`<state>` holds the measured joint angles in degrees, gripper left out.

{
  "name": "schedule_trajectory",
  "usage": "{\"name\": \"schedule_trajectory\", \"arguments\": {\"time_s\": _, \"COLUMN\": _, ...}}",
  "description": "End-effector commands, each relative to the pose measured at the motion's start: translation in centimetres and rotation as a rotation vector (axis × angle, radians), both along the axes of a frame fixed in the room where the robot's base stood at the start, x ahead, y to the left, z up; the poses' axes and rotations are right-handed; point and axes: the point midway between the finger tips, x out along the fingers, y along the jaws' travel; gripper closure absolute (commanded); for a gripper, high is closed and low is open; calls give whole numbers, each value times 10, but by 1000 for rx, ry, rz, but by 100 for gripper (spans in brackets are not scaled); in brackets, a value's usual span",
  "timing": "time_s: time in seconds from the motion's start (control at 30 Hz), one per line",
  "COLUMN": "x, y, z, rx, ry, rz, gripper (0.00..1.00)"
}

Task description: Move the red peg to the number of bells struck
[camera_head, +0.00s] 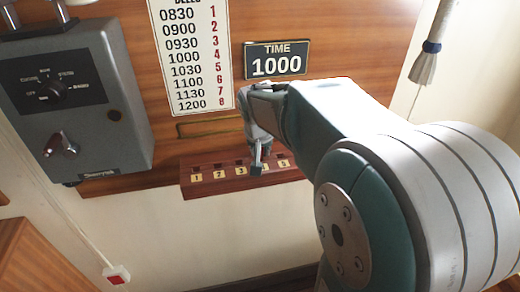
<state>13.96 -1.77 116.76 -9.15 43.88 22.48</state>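A dark red wooden peg rail (205,187) is fixed low on the wood panel, with small holes and yellow number labels along it. The labels at its left and the 5 at its right show; my gripper (257,164) covers the part between 3 and 5. My gripper points down at the rail there, and its fingers are too small and overlapped to tell open from shut. I cannot make out the red peg. The time plate (276,60) reads 1000. The bells chart (190,60) pairs 1000 with a red 4.
A grey switch box (75,105) with a knob and a lever is mounted left of the chart. A brass strip (208,127) lies above the rail. A white tassel (425,65) hangs at the upper right.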

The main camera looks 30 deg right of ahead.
Motion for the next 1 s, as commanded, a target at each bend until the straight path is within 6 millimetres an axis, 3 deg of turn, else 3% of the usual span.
{"name": "schedule_trajectory", "arguments": {"time_s": 0.07, "x": 0, "y": 0, "z": 1, "rx": -1, "ry": -1, "rz": 0, "gripper": 100}}
{"name": "schedule_trajectory", "arguments": {"time_s": 0.1, "x": 0, "y": 0, "z": 1, "rx": -1, "ry": -1, "rz": 0, "gripper": 68}}
{"name": "schedule_trajectory", "arguments": {"time_s": 0.2, "x": 0, "y": 0, "z": 1, "rx": -1, "ry": -1, "rz": 0, "gripper": 33}}
{"name": "schedule_trajectory", "arguments": {"time_s": 0.67, "x": -2, "y": 1, "z": 8, "rx": -2, "ry": -5, "rz": 0, "gripper": 33}}
{"name": "schedule_trajectory", "arguments": {"time_s": 1.0, "x": -23, "y": 14, "z": 69, "rx": -2, "ry": -7, "rz": 0, "gripper": 33}}
